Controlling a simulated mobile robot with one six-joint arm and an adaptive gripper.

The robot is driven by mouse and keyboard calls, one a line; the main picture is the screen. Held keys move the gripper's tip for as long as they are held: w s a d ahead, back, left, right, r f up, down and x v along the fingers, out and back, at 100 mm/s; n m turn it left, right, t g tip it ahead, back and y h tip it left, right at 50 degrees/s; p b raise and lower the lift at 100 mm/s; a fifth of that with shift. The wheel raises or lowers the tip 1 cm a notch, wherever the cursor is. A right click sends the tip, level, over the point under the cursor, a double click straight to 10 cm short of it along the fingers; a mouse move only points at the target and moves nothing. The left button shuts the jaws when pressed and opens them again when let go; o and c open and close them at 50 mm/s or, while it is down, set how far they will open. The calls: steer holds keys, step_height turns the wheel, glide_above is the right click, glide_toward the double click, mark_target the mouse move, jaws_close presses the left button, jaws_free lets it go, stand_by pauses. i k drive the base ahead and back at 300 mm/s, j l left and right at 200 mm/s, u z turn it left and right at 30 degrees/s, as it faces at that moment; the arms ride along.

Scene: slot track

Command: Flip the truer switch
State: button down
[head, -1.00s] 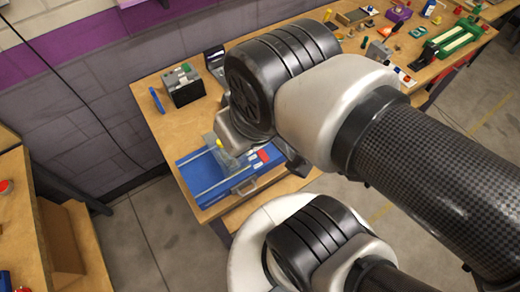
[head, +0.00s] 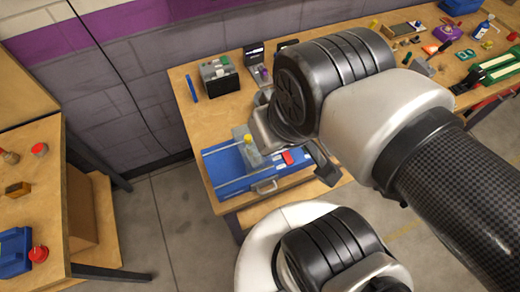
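A small grey and dark box with a green top part (head: 224,60) stands at the back left of the workbench. A blue machine with two metal rails, a grey block and a red part (head: 225,177) lies at the bench's front left corner. I cannot tell for sure which of them is the truer, and no switch is clear at this size. My gripper (head: 295,150) hangs over the right part of the blue machine, with a grey finger at left and a dark one at right, apart. Nothing shows held; my wrist hides part of it.
A slim blue item (head: 192,88) stands left of the grey box. A dark device with a purple part (head: 257,66) is to its right. Tools and a green machine (head: 498,67) crowd the right end. Another table (head: 62,150) stands at left, with bare floor between.

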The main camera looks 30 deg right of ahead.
mark_target(288, 160)
steer(key=k+z, duration=0.1)
steer(key=z, duration=0.6)
